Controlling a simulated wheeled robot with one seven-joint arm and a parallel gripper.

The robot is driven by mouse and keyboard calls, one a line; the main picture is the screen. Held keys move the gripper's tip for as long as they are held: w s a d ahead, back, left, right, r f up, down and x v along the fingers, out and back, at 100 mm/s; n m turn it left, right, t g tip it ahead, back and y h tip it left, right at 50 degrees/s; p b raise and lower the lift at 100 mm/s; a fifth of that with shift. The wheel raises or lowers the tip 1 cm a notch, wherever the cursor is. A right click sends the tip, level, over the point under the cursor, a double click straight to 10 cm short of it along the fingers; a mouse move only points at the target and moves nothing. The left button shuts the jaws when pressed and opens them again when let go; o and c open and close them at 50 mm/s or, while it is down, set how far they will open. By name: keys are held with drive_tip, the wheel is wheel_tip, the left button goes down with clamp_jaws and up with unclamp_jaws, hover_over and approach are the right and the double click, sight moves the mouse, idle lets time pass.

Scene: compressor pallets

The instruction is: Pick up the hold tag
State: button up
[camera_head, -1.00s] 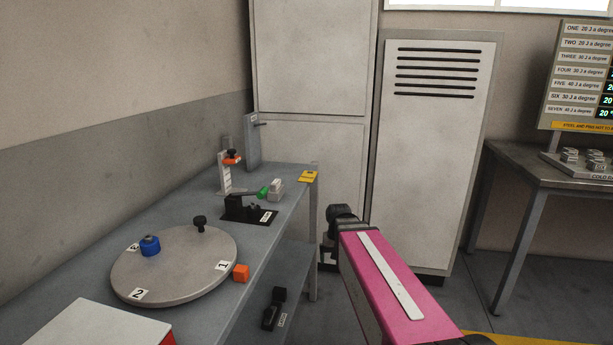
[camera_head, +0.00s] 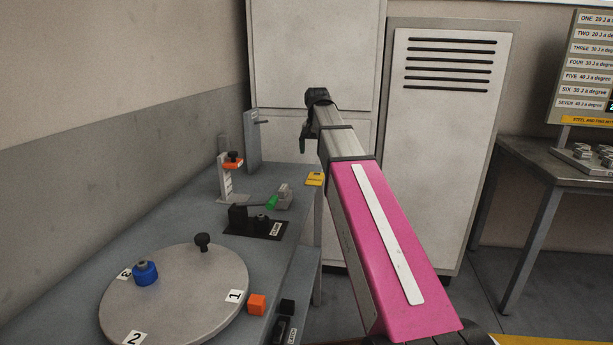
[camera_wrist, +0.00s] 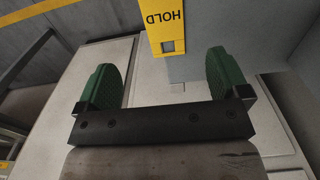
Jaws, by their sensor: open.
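The hold tag (camera_head: 315,179) is a small yellow plate at the far right corner of the grey bench, by its edge. In the wrist view the yellow tag (camera_wrist: 164,28) with the word HOLD shows upside down at the top, beyond the fingertips and between their lines. My gripper (camera_wrist: 165,75) has two green-padded fingers spread wide, with nothing between them. In the head view my gripper (camera_head: 303,140) is small and partly hidden by my wrist, above and slightly left of the tag. The tag and the fingers look apart.
The bench holds a round turntable (camera_head: 175,310) with a blue knobbed part (camera_head: 145,273), an orange cube (camera_head: 256,304), a black fixture (camera_head: 255,222) and a stand with an orange clamp (camera_head: 227,175). A white cabinet (camera_head: 440,150) stands behind. A second table (camera_head: 560,165) is at right.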

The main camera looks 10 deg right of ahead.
sight(315, 179)
drive_tip(key=shift+w+a+f, duration=0.1)
drive_tip(key=shift+f, duration=2.5)
drive_tip(key=shift+w+a+f, duration=0.1)
drive_tip(key=shift+f, duration=2.45)
drive_tip(key=c, duration=1)
